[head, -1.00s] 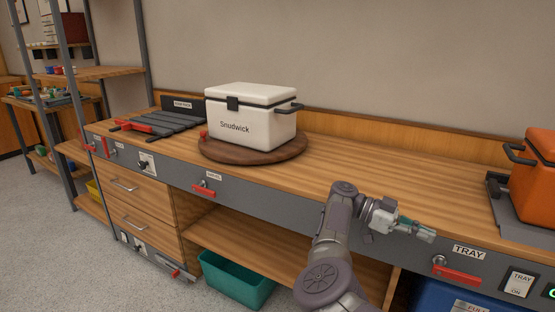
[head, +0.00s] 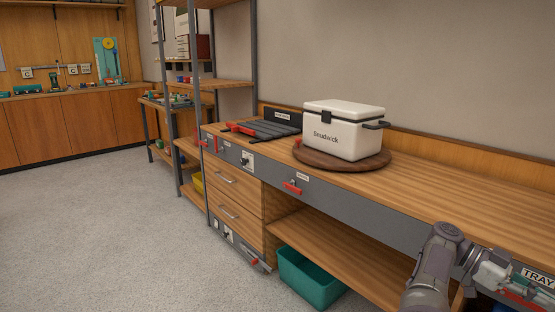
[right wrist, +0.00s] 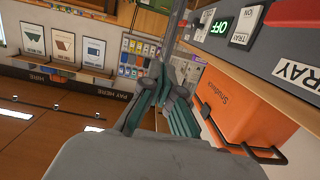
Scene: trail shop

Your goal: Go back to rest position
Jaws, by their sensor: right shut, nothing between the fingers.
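My right arm comes in at the lower right of the head view, in front of the bench's front panel. Its gripper (head: 515,283) is near the TRAY label, partly cut by the picture's edge. In the right wrist view the right gripper (right wrist: 172,82) has its fingers together with nothing between them. It is apart from the orange cooler (right wrist: 240,115) beside it. My left gripper is in neither view.
The wooden bench (head: 450,185) bears a white Snudwick cooler (head: 340,132) on a round brown turntable (head: 368,170). A teal bin (head: 308,278) stands beneath. A metal-framed shelf (head: 225,88) stands at the bench's far end. The grey floor (head: 100,220) at left is clear.

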